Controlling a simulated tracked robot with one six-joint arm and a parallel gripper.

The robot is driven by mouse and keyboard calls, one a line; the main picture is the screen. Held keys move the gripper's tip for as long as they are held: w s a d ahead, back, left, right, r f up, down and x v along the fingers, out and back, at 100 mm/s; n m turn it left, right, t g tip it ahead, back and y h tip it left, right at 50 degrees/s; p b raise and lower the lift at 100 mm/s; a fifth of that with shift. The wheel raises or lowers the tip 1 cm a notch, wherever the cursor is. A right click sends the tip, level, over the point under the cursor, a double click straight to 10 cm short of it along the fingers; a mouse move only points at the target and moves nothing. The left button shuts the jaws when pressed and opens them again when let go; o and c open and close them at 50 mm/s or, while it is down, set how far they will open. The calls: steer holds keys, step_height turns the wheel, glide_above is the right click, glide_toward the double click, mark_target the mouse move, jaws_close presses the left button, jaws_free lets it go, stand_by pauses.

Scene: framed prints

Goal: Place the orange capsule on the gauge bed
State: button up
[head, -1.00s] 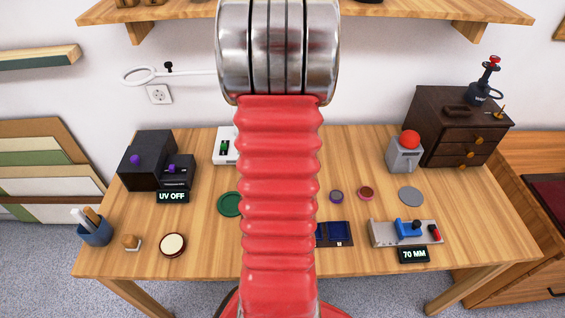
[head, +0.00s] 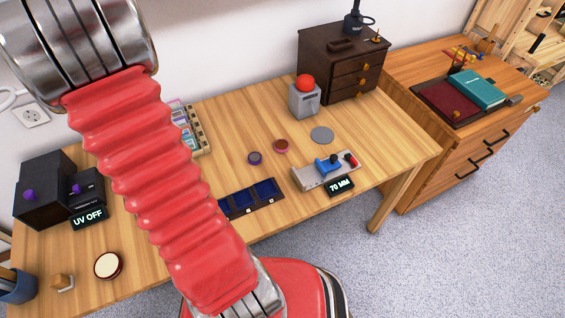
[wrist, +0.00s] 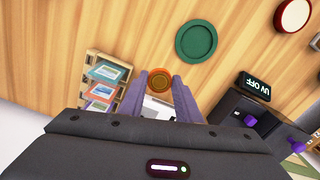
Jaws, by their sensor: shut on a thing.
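The orange capsule (wrist: 158,80) shows in the wrist view between the fingertips of my gripper (wrist: 160,82). My gripper is shut on it and holds it over the table area by a rack of small pictures. In the head view my red arm hides the gripper and the capsule. The gauge bed (head: 313,182) is a light grey block near the front right of the table in the head view. It carries a blue slider (head: 329,163) and a red part (head: 350,160), and a 70 MM display (head: 341,186) stands in front.
A dark blue compartment tray (head: 255,198) lies left of the gauge. A grey box with a red button (head: 305,84) and a dark drawer chest (head: 343,65) stand behind it. Flat discs, one a grey disc (head: 321,135), lie between. A dark UV unit (head: 45,190) is at left.

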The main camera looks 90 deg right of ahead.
steer(key=w+a+n, duration=0.5)
steer(key=w+a, duration=1.2)
steer(key=w+a+n, duration=0.2)
steer(key=w+a, duration=0.2)
steer(key=a, duration=0.7)
steer(key=w+a+r+n, duration=0.1)
steer(key=w+a, duration=0.3)
steer(key=a, duration=0.7)
steer(key=shift+a+r+n, duration=0.2)
steer(key=shift+r+n, duration=0.05)
steer(key=shift+n, duration=0.35)
